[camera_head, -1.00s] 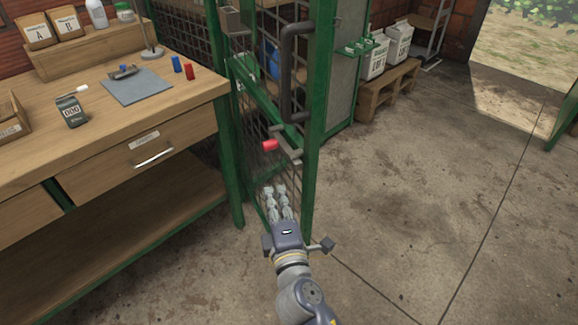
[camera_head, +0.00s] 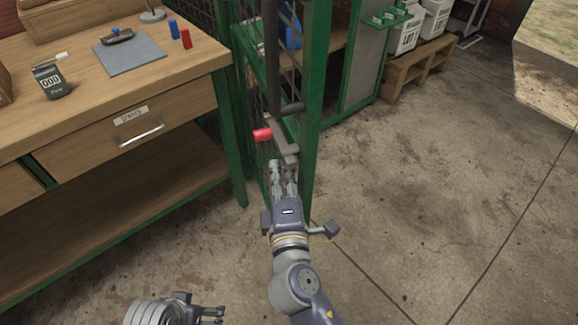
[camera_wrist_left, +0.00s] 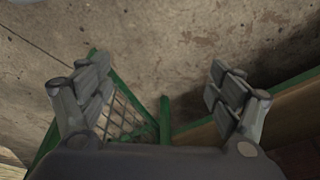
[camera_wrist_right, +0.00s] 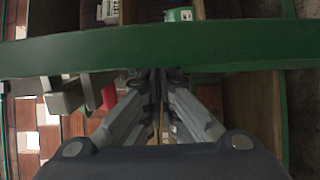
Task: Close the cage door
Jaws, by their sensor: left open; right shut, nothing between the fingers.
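The cage door (camera_head: 312,100) is a green frame with dark mesh, standing beside the workbench. It carries a long dark pull handle (camera_head: 272,60) and a grey latch bar (camera_head: 284,140) with a red grip (camera_head: 263,134). My right gripper (camera_head: 283,165) is shut and empty, just below the latch; contact cannot be told. The right wrist view shows a green bar (camera_wrist_right: 150,50) across the front of the fingers and the red grip (camera_wrist_right: 108,97) at left. My left gripper (camera_head: 215,314) is open and low in front of the bench; its wrist view shows green mesh framing (camera_wrist_left: 125,108) below the fingers.
The wooden workbench (camera_head: 100,145) with a drawer (camera_head: 125,130) stands at left, close to the door. A grey mat (camera_head: 131,54) and small items lie on it. A pallet (camera_head: 415,68) with white containers stands behind. The concrete floor (camera_head: 430,190) at right is clear.

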